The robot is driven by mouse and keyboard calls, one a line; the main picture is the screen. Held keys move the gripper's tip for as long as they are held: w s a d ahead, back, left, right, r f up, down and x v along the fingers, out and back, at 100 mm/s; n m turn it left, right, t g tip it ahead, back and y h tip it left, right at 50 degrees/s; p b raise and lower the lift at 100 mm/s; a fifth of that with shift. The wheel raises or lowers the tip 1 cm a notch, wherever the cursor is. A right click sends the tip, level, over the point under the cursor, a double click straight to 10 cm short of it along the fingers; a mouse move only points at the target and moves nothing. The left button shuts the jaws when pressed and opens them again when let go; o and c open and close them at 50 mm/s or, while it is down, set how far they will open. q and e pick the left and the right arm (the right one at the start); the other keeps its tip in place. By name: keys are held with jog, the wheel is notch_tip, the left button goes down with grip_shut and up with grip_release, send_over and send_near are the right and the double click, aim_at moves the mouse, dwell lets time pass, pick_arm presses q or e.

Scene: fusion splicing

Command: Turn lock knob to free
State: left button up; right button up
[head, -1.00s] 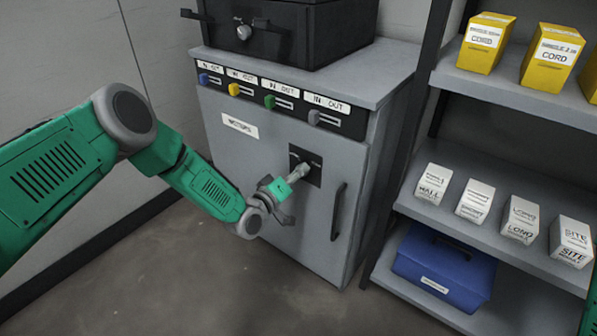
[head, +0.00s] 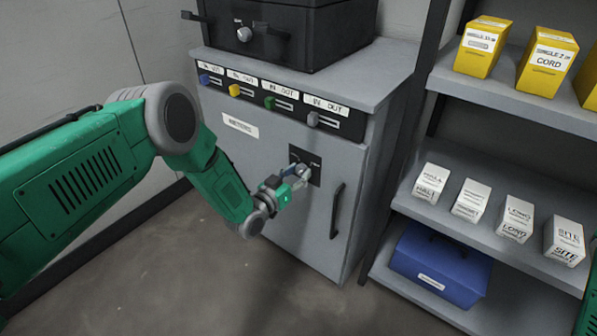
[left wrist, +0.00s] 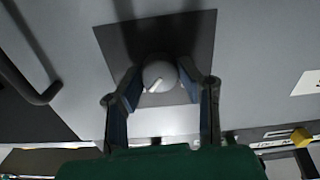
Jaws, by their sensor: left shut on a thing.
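The lock knob is a round grey knob with a pale pointer line, on a dark square plate on the grey cabinet's door. In the left wrist view the knob (left wrist: 160,76) sits between my two fingers, and its line slants. In the head view the dark plate (head: 312,158) shows above my left gripper (head: 297,172). In the left wrist view my left gripper (left wrist: 160,82) is shut on the knob, with a fingertip at each side. The plate's lettering is too small to read. My right gripper is out of view.
The grey cabinet (head: 245,160) has a vertical handle (head: 337,208) right of the knob. Several coloured sliders line its top front, and a black box (head: 290,30) stands on it. A shelf (head: 480,200) at right holds yellow and white boxes and a blue case (head: 440,265).

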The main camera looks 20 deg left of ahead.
pick_arm(q)
jog(key=shift+s+f+m, duration=0.2)
jog(key=shift+f+m, duration=0.2)
jog(key=shift+m, duration=0.2)
jog(key=o, duration=1.1)
jog(key=shift+o, duration=0.2)
jog(key=shift+w, duration=0.15)
jog(key=shift+r, duration=0.15)
jog(key=v, duration=1.2)
